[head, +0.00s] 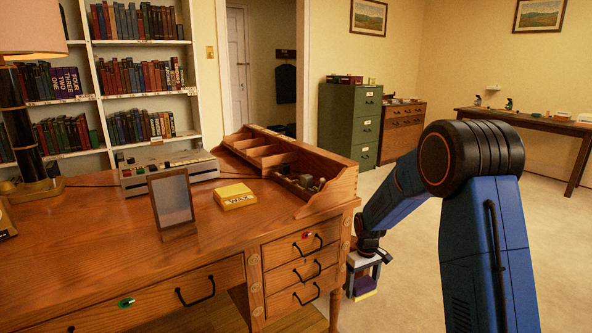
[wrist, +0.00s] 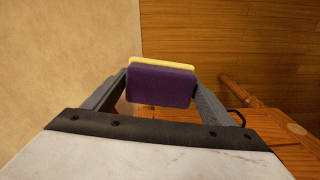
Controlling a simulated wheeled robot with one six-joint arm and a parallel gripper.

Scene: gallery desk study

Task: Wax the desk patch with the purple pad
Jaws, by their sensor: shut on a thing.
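The purple pad (wrist: 160,85) is held between the two fingers of my gripper (wrist: 160,88) in the wrist view; a pale yellow layer shows along its far edge. In the head view my gripper (head: 364,278) hangs low beside the right end of the desk, and the purple pad (head: 365,286) shows at its tips. The desk (head: 90,240) has a brown wooden top. A yellow tin marked WAX (head: 235,196) sits on it, left of the wooden organizer. I cannot make out a distinct patch on the desk top.
A framed panel (head: 171,201) stands upright on the desk near the wax. Behind it are a grey device (head: 170,172) and a lamp (head: 30,110). The wooden organizer (head: 325,185) lines the desk's right end. Open floor (head: 400,285) lies to the right.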

